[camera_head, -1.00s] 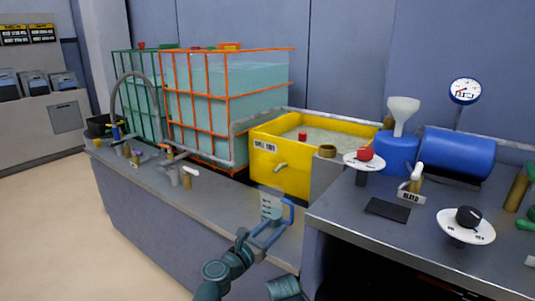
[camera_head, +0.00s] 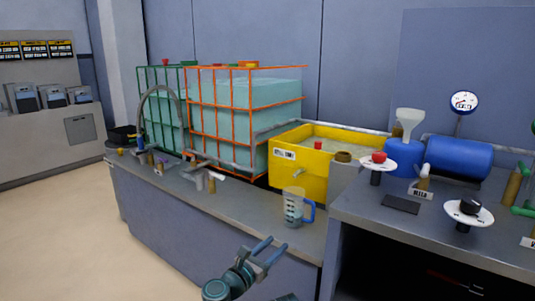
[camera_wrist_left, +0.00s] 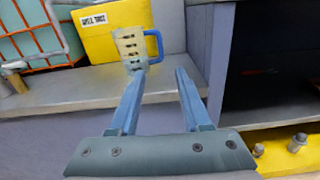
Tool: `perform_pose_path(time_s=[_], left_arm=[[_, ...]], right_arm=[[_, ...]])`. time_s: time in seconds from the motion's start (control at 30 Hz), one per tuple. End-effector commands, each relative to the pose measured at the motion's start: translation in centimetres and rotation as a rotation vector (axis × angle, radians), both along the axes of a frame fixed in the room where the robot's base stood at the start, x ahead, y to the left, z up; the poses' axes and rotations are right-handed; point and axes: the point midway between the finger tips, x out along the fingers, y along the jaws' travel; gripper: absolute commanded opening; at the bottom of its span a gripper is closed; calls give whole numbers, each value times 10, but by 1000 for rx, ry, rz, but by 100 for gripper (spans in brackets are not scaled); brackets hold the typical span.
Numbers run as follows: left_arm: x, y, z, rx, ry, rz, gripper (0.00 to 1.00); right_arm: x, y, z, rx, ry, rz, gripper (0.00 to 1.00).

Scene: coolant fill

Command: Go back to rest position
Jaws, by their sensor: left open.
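A clear measuring jug (camera_head: 293,208) with a blue handle stands upright on the low grey bench, in front of the yellow spill tray. It also shows in the left wrist view (camera_wrist_left: 130,48), beyond the fingertips. My left gripper (camera_head: 273,246) is open and empty, in front of and below the jug, apart from it. Its two blue fingers (camera_wrist_left: 158,82) show spread in the left wrist view with nothing between them. My right gripper is not in view.
The yellow spill tray (camera_head: 290,175) stands behind the jug, beside the orange-caged tank (camera_head: 225,135). A taller grey bench (camera_head: 385,225) on the right holds a blue drum (camera_head: 460,157), a funnel (camera_head: 408,123) and dial knobs. Open floor (camera_head: 75,230) lies to the left.

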Motion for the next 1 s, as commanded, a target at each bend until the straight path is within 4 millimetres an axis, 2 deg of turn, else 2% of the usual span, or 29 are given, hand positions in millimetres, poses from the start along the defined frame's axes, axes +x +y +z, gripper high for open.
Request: perform_pose_path(time_s=[0.37,0.53,0.67,0.77,0.83,0.9,1.0], left_arm=[[-13,-8,-24,328,-126,-111,48],[-24,-9,-47,574,-218,-213,48],[-37,-5,-75,826,-305,-336,48],[-50,6,-104,1065,-385,-478,48],[-63,21,-130,1260,-446,-622,48],[-78,43,-155,1446,-498,-788,48],[-96,74,-182,1640,-550,-1013,48]], right_arm=[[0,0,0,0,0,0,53],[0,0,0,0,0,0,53],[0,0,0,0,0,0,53],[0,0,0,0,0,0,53],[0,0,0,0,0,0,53],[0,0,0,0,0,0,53],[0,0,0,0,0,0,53]])
